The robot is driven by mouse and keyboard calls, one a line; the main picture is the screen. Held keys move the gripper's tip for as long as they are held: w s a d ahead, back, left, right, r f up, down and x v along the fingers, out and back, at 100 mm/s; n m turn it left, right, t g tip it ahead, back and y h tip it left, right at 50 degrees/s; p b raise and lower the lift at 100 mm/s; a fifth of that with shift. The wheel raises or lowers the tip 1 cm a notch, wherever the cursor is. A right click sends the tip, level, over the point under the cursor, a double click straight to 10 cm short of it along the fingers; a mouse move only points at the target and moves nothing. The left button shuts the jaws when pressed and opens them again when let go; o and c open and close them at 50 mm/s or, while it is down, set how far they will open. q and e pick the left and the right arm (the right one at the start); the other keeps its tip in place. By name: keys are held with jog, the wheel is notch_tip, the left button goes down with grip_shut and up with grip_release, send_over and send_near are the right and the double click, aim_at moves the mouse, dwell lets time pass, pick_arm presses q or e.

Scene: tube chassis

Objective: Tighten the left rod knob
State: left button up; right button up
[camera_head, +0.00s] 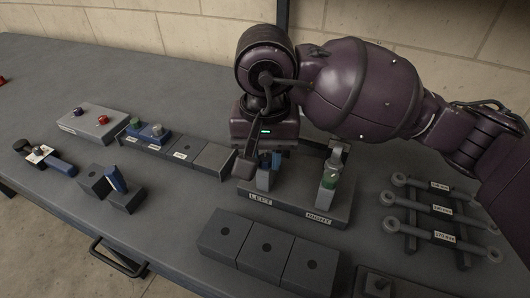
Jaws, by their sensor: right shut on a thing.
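A dark base (290,207) labelled LEFT and RIGHT stands on the table, right of centre. On its LEFT side is a grey upright clamp post (264,180) with a blue knob (276,160), taken as the left rod knob. My right gripper (262,162) reaches down over this post from above and is shut at the blue knob. The gripper hides much of the knob and any rod there. My left gripper is not in view.
Dark blocks with holes (266,250) stand in front of the base. A rack of labelled rods (440,210) is at the right.

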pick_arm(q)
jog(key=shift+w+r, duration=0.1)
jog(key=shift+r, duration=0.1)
pick_arm(e)
jog(key=shift+r, duration=0.1)
jog(key=shift+r+m+p, duration=0.1)
jog(key=shift+m+p, duration=0.4)
jog(key=shift+m, duration=0.6)
jog(key=m+p, duration=0.2)
jog(key=m, duration=0.2)
jog(key=shift+a, duration=0.1)
jog(key=shift+m+p, duration=0.35)
jog(key=shift+m, duration=1.25)
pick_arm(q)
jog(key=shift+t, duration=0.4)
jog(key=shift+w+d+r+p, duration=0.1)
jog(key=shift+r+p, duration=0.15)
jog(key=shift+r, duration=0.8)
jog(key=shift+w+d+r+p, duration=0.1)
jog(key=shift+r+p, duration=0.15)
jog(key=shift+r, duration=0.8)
pick_arm(e)
jog(key=shift+m, duration=0.6)
jog(key=shift+w, duration=0.1)
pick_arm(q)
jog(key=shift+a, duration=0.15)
pick_arm(e)
jog(key=shift+f, duration=0.2)
jog(key=o, duration=0.9)
